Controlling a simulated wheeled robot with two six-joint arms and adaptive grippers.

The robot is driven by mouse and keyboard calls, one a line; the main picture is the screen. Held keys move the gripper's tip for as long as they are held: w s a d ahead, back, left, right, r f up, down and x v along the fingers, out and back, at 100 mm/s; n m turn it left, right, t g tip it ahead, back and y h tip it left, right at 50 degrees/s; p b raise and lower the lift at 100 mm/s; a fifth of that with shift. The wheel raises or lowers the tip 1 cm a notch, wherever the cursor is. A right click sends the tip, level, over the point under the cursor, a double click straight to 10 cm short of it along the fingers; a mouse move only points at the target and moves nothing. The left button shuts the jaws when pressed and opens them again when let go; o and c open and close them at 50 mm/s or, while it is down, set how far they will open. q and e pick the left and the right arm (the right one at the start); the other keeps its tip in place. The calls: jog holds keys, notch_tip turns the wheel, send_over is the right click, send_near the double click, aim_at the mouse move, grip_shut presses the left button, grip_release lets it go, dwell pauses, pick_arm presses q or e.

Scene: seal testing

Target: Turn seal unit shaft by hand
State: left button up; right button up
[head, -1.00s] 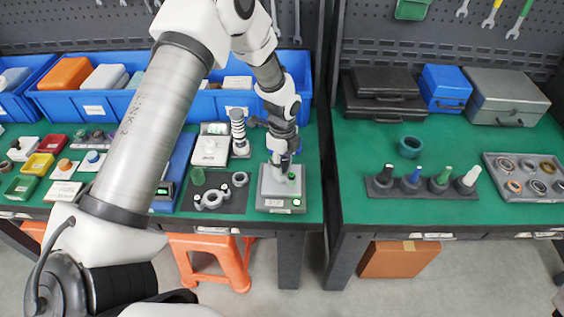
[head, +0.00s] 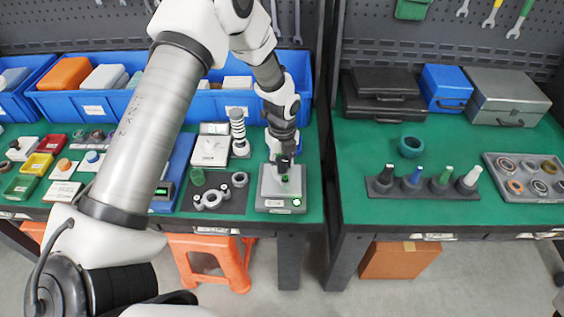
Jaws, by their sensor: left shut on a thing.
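My right gripper is not in view.
Left of the unit is a dark mat (head: 222,198) with grey metal parts. A white spring-like column (head: 238,132) stands close behind. The right bench (head: 430,160) holds a row of coloured-tip tools (head: 438,181) and a ring tray (head: 527,177).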

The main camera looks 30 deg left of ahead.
pick_arm(q)
jog(key=shift+s+f+m, duration=0.15)
jog(key=shift+m, duration=0.55)
jog(key=o, duration=1.1)
jog(key=shift+o, duration=0.2)
jog(key=shift+r, duration=0.2)
jog(key=shift+r, duration=0.3)
notch_tip(320, 180, up, 11)
